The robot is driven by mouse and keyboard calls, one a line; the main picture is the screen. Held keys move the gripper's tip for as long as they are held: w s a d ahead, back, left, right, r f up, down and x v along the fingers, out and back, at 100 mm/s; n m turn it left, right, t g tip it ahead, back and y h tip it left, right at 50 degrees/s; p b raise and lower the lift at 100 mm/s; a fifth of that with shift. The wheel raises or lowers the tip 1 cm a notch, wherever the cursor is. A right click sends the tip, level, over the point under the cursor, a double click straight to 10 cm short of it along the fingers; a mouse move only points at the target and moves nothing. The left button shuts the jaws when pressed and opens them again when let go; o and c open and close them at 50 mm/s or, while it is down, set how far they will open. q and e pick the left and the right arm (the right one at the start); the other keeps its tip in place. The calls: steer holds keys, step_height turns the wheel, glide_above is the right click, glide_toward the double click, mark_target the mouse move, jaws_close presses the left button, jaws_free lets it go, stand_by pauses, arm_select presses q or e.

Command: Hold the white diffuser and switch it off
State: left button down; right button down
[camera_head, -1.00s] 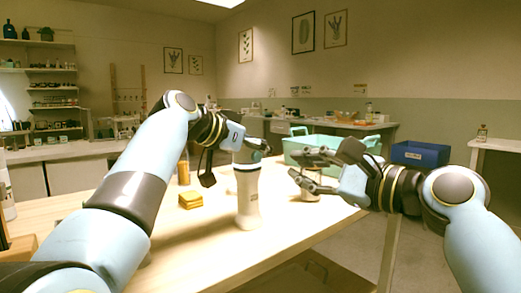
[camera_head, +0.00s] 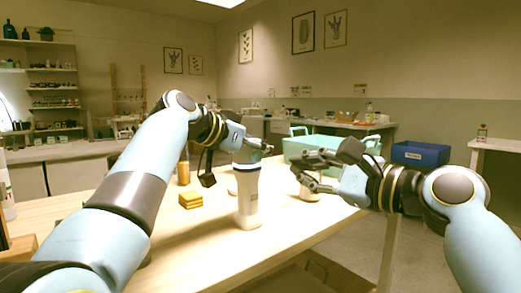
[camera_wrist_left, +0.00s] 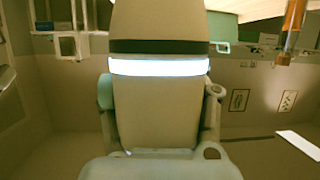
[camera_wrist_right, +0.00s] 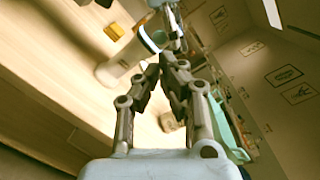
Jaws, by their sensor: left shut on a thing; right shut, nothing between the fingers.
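The white diffuser (camera_head: 248,205) is a tall upright bottle shape on the wooden table. My left gripper (camera_head: 258,150) is shut on its upper part. In the left wrist view the diffuser (camera_wrist_left: 158,112) fills the middle, with a dark ring and a brightly glowing white band across it. My right gripper (camera_head: 303,168) is shut and empty, to the right of the diffuser and apart from it. In the right wrist view the shut fingertips (camera_wrist_right: 166,62) are beside the diffuser (camera_wrist_right: 120,66). I cannot make out a switch.
A small pale jar (camera_head: 307,191) is partly hidden behind my right gripper. A green crate (camera_head: 300,145) stands behind.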

stand_by(0.4)
steer(key=w+a+m+t+y, duration=0.4)
steer(key=w+m+y, duration=0.1)
steer(key=m, duration=1.2)
steer(key=shift+w+a+r+t+y, duration=0.3)
steer(key=shift+w+y, duration=0.1)
steer(key=shift+w, duration=0.15)
stand_by(0.9)
